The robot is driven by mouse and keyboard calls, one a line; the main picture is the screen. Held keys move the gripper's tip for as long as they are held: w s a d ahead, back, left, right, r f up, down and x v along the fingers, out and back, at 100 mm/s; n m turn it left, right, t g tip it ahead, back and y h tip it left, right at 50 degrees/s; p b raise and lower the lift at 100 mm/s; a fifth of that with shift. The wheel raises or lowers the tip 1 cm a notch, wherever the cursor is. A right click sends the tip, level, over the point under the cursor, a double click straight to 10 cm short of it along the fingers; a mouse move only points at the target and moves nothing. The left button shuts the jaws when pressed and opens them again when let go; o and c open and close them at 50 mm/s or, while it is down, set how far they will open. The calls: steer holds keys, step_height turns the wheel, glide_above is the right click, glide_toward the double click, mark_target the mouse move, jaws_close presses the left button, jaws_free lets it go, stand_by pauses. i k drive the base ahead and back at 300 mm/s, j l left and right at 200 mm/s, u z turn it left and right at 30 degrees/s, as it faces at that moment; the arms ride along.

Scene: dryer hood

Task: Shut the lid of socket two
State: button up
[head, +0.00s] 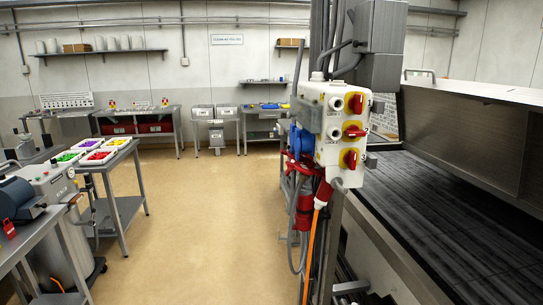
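A white socket box (322,135) with red rotary switches (354,131) on yellow plates hangs on a post right of the middle. On its left side is a blue socket part (300,141), with a grey cover (308,114) above it. Below, a red plug (322,194) with an orange cable (311,250) is at the underside of the box. My gripper is not in view.
A dark slatted conveyor (449,220) with a metal hood (465,138) fills the right. Cables and red fittings hang below the box. At left are a side table with coloured bins (100,155) and a grey cabinet (62,205). The tan floor (200,215) between is clear.

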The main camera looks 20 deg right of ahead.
mark_target(303, 160)
steer(key=i+j+z, duration=0.1)
steer(key=i, duration=0.4)
steer(key=i+j+z, duration=0.1)
steer(key=i, duration=0.4)
steer(key=i+j+z, duration=0.15)
steer(key=i, duration=0.3)
steer(key=i+j+z, duration=0.1)
steer(key=i+j, duration=0.2)
steer(key=i, duration=0.2)
steer(key=i+j+z, duration=0.1)
steer(key=i+j, duration=0.15)
steer(key=i, duration=0.2)
